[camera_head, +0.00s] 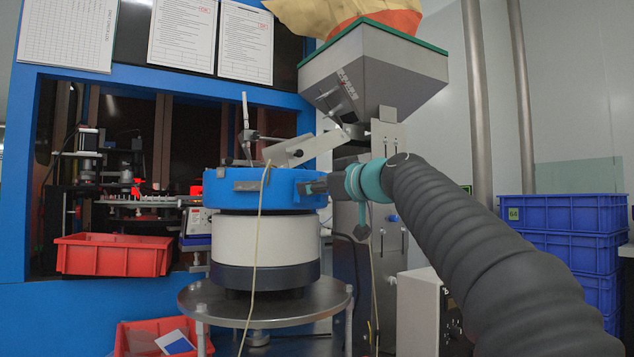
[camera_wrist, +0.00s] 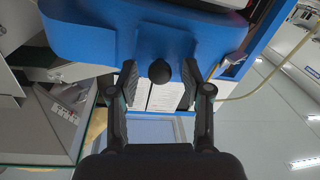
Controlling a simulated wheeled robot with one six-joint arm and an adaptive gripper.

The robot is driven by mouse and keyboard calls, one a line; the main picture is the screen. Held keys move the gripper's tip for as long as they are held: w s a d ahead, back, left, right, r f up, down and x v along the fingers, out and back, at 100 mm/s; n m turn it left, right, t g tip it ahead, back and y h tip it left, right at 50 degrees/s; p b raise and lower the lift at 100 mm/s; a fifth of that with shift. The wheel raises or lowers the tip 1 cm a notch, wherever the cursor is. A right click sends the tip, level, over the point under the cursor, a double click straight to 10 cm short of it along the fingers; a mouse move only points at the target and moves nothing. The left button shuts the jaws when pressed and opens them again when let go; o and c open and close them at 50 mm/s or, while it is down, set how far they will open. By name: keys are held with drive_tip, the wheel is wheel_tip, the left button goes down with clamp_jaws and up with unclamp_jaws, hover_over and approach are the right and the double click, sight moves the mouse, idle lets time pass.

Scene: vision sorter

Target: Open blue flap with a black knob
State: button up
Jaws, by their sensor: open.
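The blue flap (camera_wrist: 165,42) shows at the top of the wrist view, on the blue rim of the round feeder (camera_head: 228,188). Its round black knob (camera_wrist: 159,71) sticks out at the flap's lower edge. My gripper (camera_wrist: 158,78) is open, with one finger on each side of the knob and a visible gap to both. In the head view my gripper (camera_head: 312,187) is at the right side of the blue rim.
A grey hopper (camera_head: 375,68) hangs above my wrist, with a metal chute (camera_head: 302,149) over the feeder. A thin yellow cable (camera_head: 259,225) hangs down the feeder's front. A red bin (camera_head: 113,255) is at left; blue crates (camera_head: 565,212) are stacked at right.

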drive_tip(key=shift+c, duration=0.2)
clamp_jaws()
drive_tip(key=shift+f+b, duration=0.15)
drive_tip(key=shift+b, duration=0.2)
